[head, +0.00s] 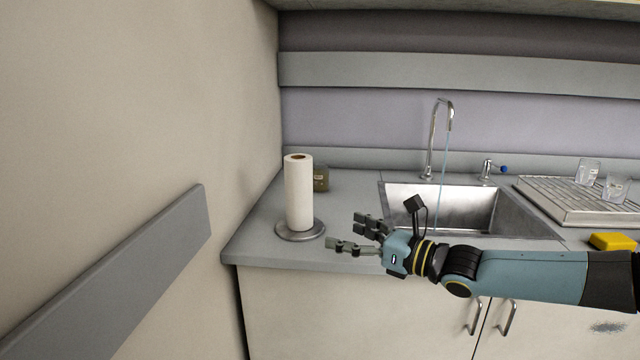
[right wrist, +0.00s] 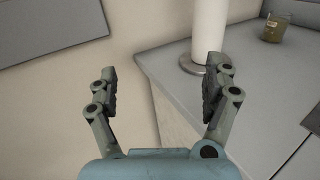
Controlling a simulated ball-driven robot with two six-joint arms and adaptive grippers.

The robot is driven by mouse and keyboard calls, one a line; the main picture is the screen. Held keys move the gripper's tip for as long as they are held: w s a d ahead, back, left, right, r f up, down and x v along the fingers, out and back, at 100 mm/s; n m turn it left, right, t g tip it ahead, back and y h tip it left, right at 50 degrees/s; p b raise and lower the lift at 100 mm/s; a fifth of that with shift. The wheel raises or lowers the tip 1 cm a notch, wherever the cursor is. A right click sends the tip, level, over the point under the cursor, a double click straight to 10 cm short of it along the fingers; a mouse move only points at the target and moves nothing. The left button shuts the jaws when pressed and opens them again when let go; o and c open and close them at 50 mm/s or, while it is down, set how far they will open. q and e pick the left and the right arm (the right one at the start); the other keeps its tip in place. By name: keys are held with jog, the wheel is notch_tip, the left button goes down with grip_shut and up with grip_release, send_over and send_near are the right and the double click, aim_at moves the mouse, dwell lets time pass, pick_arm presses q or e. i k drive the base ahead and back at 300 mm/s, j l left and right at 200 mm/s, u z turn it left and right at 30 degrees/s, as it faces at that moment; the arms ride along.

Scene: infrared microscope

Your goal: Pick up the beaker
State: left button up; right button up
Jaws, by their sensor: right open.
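A small glass beaker (head: 321,178) with brownish contents stands on the counter at the back left, partly hidden behind the paper towel roll in the head view. It shows more fully in the right wrist view (right wrist: 276,27), at the top right. My right gripper (head: 345,231) is open and empty at the counter's front edge, in front of and apart from the beaker. In the right wrist view its fingers (right wrist: 163,70) are spread wide with nothing between them. My left gripper is not in view.
A paper towel roll (head: 299,193) on a round metal base stands between my right gripper and the beaker; it also shows in the wrist view (right wrist: 209,30). Right are a sink (head: 520,222) with running faucet (head: 432,140), drying rack (head: 550,203) with clear glasses (head: 588,171), and yellow sponge (head: 612,241).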

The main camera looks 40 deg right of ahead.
aim_at(321, 172)
jog(key=i+l, duration=0.25)
jog(key=l, duration=0.15)
jog(key=i+l, duration=0.55)
jog(key=l, duration=0.25)
jog(key=i+l, duration=0.25)
jog(key=l, duration=0.15)
